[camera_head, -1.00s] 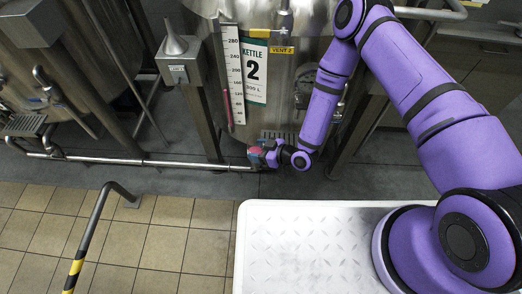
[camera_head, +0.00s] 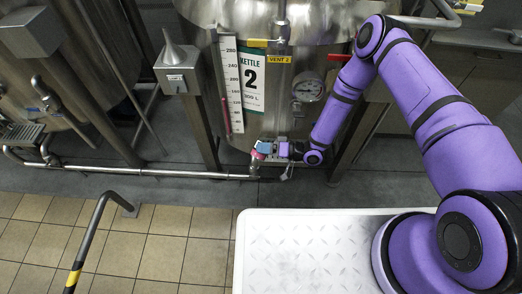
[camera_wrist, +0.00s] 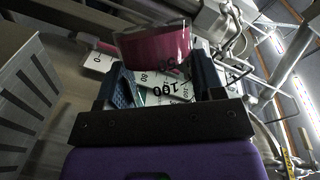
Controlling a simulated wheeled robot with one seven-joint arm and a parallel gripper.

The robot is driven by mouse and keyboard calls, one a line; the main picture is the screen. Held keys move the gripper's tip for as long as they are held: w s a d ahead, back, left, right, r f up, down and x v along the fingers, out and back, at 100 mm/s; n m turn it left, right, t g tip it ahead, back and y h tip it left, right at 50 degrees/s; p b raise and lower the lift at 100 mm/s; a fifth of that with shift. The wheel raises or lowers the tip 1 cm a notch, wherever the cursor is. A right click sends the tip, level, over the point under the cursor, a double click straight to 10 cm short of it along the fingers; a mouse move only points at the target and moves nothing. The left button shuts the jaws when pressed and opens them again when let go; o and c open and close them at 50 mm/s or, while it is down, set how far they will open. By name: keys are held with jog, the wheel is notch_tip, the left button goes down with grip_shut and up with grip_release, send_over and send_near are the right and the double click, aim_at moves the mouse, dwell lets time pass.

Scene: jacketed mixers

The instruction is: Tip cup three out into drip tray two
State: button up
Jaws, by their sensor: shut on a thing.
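Cup three, a small clear cup with pink in it (camera_wrist: 155,50), is between the fingers of my gripper (camera_wrist: 165,85) in the wrist view. In the head view, my gripper (camera_head: 264,150) is low in front of kettle two, and the cup is only a small pink and teal patch. The scale crosses the wrist view slantwise, so the wrist looks rolled; the cup's exact tilt is unclear. A grey slotted grate (camera_wrist: 25,95), apparently drip tray two, is at the left of the wrist view, apart from the cup. In the head view my gripper mostly hides the tray.
Kettle two has a number sign (camera_head: 252,75), a white scale (camera_head: 231,85) and a dial (camera_head: 308,87). A funnel-topped box (camera_head: 178,72) stands left. A bent striped rail (camera_head: 90,230) stands on the tiles.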

jog(key=shift+w+d+f+m+y, duration=0.3)
jog(key=shift+w+m, duration=0.15)
jog(key=shift+m, duration=0.1)
jog(key=shift+w+d+f+m+y, duration=0.2)
jog(key=shift+w+d+f+m, duration=0.05)
jog(key=shift+w+m, duration=0.25)
jog(key=m, duration=0.1)
jog(key=m+y, duration=0.1)
jog(key=m, duration=0.2)
jog(key=shift+w+d+r+m+t+y, duration=0.1)
jog(key=shift+w+d+m+t+y, duration=0.15)
jog(key=shift+w+t+y, duration=0.15)
jog(key=shift+w+d+r+m+t+y, duration=0.1)
jog(key=shift+m+t+y, duration=0.1)
jog(key=shift+m, duration=0.6)
jog(key=shift+w+d+m+t+y, duration=0.1)
jog(key=shift+m+t+y, duration=0.1)
jog(key=shift+m, duration=0.6)
